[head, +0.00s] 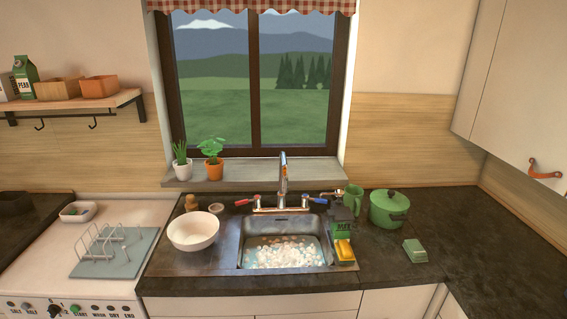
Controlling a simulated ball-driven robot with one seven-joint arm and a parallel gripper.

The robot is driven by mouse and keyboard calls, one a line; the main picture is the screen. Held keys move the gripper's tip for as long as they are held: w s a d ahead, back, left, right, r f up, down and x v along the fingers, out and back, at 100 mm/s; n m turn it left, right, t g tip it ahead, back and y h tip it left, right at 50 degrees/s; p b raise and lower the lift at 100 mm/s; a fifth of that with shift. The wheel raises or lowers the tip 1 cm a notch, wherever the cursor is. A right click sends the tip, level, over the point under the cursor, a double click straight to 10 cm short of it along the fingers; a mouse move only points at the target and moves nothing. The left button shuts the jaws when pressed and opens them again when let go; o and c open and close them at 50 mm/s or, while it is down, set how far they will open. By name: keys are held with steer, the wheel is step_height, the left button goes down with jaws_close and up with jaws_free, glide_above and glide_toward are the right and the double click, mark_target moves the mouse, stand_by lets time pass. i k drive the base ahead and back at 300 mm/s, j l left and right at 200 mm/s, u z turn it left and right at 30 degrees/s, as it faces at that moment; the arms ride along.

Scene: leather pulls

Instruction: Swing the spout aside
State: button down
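The chrome spout (283,175) rises from the mixer tap behind the sink. It stands near the middle of the tap body (282,209) and seems to point forward, over the basin. A red-marked handle (245,201) is on the tap's left and a blue-marked handle (318,200) on its right. The steel sink (229,245) below holds water with white foam (284,252). My gripper is not in view, and nothing is seen touching the spout.
A white bowl (193,232) stands left of the sink. A window sill (255,171) with two potted plants lies behind. The right counter is mostly clear.

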mark_target(284, 169)
steer(key=i+j, duration=0.1)
steer(key=i, duration=1.2)
steer(key=i+j, duration=0.1)
steer(key=i, duration=1.2)
